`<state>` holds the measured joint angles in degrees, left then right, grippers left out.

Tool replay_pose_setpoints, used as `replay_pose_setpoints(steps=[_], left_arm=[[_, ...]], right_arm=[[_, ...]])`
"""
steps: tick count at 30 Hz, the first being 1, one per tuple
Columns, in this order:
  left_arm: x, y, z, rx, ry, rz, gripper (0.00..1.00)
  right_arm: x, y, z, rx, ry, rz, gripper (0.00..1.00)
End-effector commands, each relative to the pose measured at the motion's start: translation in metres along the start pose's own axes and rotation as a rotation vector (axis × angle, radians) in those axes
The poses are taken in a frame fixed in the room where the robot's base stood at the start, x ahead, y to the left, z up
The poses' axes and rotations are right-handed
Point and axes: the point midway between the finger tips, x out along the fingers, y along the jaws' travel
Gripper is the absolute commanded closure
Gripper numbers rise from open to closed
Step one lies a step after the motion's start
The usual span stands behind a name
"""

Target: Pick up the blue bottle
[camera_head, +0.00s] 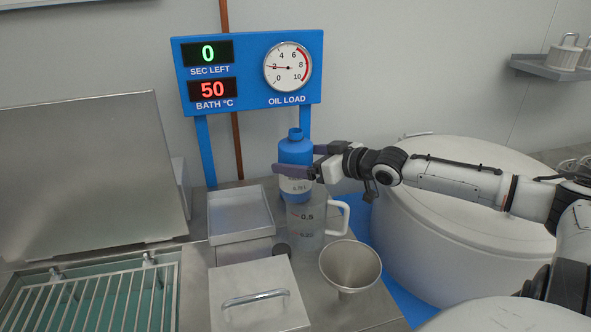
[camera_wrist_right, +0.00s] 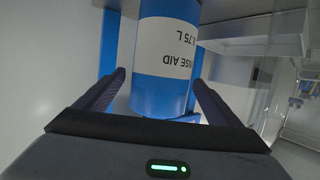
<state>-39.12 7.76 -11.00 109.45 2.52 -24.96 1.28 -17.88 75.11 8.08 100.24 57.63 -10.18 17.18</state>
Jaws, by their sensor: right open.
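The blue bottle (camera_head: 296,151) stands upright at the back of the steel counter, behind the measuring jug. It has a white label and a blue cap. My right gripper (camera_head: 296,160) reaches it from the right, with its fingers on either side of the bottle. In the right wrist view the bottle (camera_wrist_right: 165,50) appears upside down with its "rinse aid" label, between the two open fingers (camera_wrist_right: 160,95). Gaps show between the fingers and the bottle there. My left gripper is not in view.
A clear measuring jug (camera_head: 306,226) stands just in front of the bottle. A steel funnel (camera_head: 350,266), a shallow tray (camera_head: 240,213) and a lidded steel box (camera_head: 258,297) are nearby. A blue display panel (camera_head: 250,70) rises behind. A large white drum (camera_head: 470,220) stands right.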

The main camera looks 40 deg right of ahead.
Motion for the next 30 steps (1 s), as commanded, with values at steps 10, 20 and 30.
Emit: replay_pose_setpoints(steps=[10, 20, 30], left_arm=[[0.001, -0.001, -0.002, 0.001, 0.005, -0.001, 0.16], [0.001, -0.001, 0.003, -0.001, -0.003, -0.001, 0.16], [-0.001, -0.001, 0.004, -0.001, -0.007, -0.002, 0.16]], right_arm=[[0.008, 0.001, -0.001, 0.002, 0.002, 0.003, 0.12], [0.03, 0.0, -0.003, 0.0, 0.005, 0.0, 0.12], [0.053, 0.0, -0.001, 0.0, 0.001, 0.001, 0.12]])
